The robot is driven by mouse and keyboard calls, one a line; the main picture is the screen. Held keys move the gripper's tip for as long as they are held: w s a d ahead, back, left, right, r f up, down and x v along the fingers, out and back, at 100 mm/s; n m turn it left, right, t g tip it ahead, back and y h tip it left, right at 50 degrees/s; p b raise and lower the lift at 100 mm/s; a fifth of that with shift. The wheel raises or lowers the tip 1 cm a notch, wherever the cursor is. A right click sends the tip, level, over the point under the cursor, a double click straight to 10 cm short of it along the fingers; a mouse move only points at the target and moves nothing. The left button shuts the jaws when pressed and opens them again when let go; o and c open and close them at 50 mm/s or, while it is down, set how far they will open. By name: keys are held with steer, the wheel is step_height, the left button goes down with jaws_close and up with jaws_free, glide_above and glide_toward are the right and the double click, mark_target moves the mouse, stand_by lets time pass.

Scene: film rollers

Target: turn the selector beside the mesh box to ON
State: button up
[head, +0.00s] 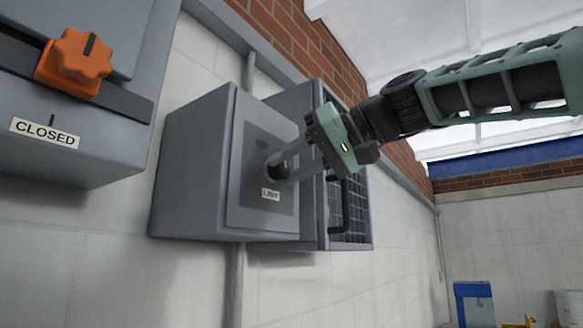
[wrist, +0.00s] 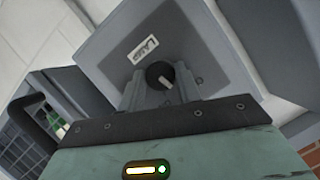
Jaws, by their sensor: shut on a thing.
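The selector is a round black knob (head: 274,171) on the front of a grey box labelled LAMP (head: 245,125), just left of the mesh box (head: 351,228). In the wrist view the knob (wrist: 159,75) shows a white pointer line angled to the lower right of the picture. My gripper (head: 283,165) reaches in from the right, its two pale fingers shut on the knob, one on each side. In the wrist view the fingers (wrist: 158,90) flank the knob. The ON and OFF marks are too small to read.
A black handle (head: 338,205) sticks out from the mesh box close beneath my gripper. An orange knob (head: 80,58) sits on another grey box labelled CLOSED at the left. A conduit (head: 235,285) runs down the wall. Free room lies to the right.

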steer(key=m+y+b, duration=0.1)
steer(key=m+g, duration=0.1)
steer(key=m, duration=0.1)
steer(key=shift+w+d+f+y+b, duration=0.15)
steer(key=shift+y+b, duration=0.25)
steer(key=shift+m+g+y+b, duration=0.3)
steer(key=shift+m+y+b, duration=0.5)
steer(key=shift+m, duration=0.8)
steer(key=o, duration=1)
steer(key=shift+c, duration=0.2)
steer(key=b+v, duration=0.4)
steer(key=v, duration=1.3)
steer(key=shift+d, duration=0.2)
